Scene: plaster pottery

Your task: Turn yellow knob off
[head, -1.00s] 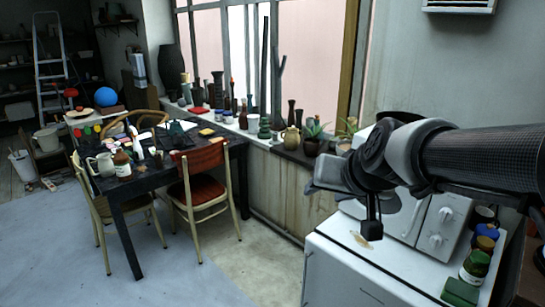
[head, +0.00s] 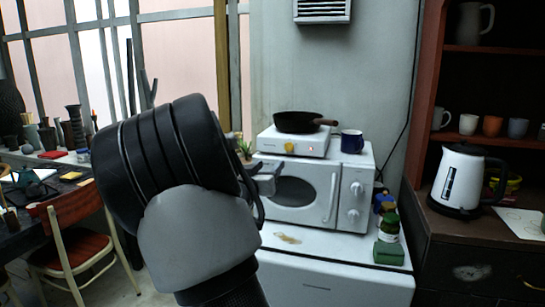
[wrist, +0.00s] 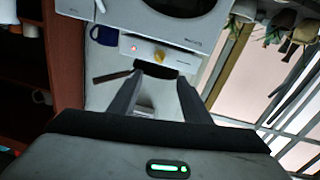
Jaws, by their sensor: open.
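The yellow knob (head: 290,148) is on the front of a white hot plate (head: 312,147), which stands on a white microwave. In the wrist view the yellow knob (wrist: 158,57) shows upside down, with a small lit red light (wrist: 134,48) beside it on the panel. My gripper (wrist: 160,78) is open and empty, its two fingers pointing towards the knob and apart from it. In the head view my arm hides most of the gripper; part of it (head: 268,179) shows in front of the microwave, below and left of the knob.
A black pan (head: 297,122) sits on the hot plate, handle to the right. A blue mug (head: 352,141) stands right of it on the microwave (head: 352,172). Bottles (head: 389,225) and a green box (head: 389,253) stand right below. A kettle (head: 459,180) is farther right.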

